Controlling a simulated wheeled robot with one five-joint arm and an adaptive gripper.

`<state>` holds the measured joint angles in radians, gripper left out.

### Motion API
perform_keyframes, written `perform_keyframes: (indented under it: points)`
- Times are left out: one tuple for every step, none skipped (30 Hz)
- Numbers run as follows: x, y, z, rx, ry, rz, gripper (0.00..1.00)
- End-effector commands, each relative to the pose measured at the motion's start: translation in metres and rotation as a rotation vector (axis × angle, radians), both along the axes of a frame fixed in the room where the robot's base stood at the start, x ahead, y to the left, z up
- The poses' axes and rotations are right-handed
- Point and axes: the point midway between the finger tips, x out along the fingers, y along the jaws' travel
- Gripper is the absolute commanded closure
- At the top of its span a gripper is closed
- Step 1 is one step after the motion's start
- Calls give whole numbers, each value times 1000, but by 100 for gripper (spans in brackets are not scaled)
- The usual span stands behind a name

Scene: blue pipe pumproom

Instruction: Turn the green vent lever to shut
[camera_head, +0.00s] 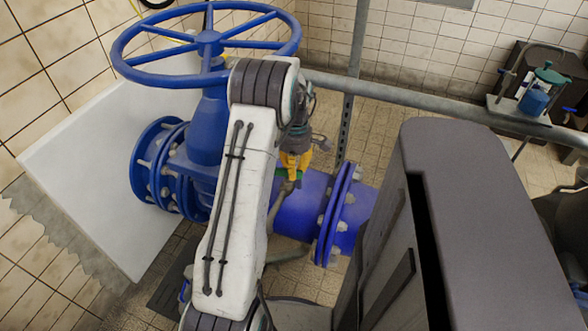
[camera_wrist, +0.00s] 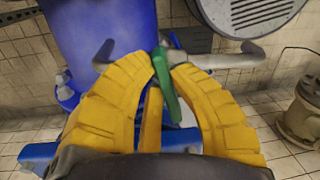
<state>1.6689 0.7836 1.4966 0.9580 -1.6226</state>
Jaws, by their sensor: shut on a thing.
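The green vent lever (camera_wrist: 165,85) shows between the yellow fingers of my gripper (camera_wrist: 163,68) in the wrist view. It slants slightly from a small metal fitting at its top, in front of the blue pipe (camera_wrist: 100,30). My gripper is shut on the lever near its upper part. My arm hides part of the pipe and valve there.
A large blue handwheel (camera_head: 208,42) stands left of my arm. A grey rail (camera_head: 400,92) crosses behind. A bolted blue flange (camera_head: 340,215) is right of the gripper. A grey pipe (camera_wrist: 235,60) runs close behind the lever.

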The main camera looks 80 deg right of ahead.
Motion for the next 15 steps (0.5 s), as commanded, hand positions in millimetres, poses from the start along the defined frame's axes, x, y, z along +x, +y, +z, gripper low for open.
perform_keyframes:
  points:
    - [0, 1, 2, 3, 2, -23, 100]
    - [0, 1, 3, 4, 4, -44, 100]
    - [0, 2, 3, 5, 7, -76, 100]
    - [0, 2, 3, 5, 9, -99, 100]
    - [0, 2, 3, 5, 11, -120, 100]
    - [0, 3, 2, 6, 14, -148, 100]
    - [0, 3, 2, 8, 16, -168, 100]
    - [0, 4, 2, 8, 17, -184, 100]
    - [0, 4, 1, 8, 19, -202, 100]
    - [0, 4, 1, 8, 20, -213, 100]
    - [0, 4, 1, 8, 21, -221, 100]
    - [-1, 4, 0, 8, 22, -228, 100]
    - [-1, 4, 0, 8, 22, -231, 100]
    - [-1, 4, 0, 9, 22, -232, 100]
    - [0, 4, 0, 9, 22, -232, 100]
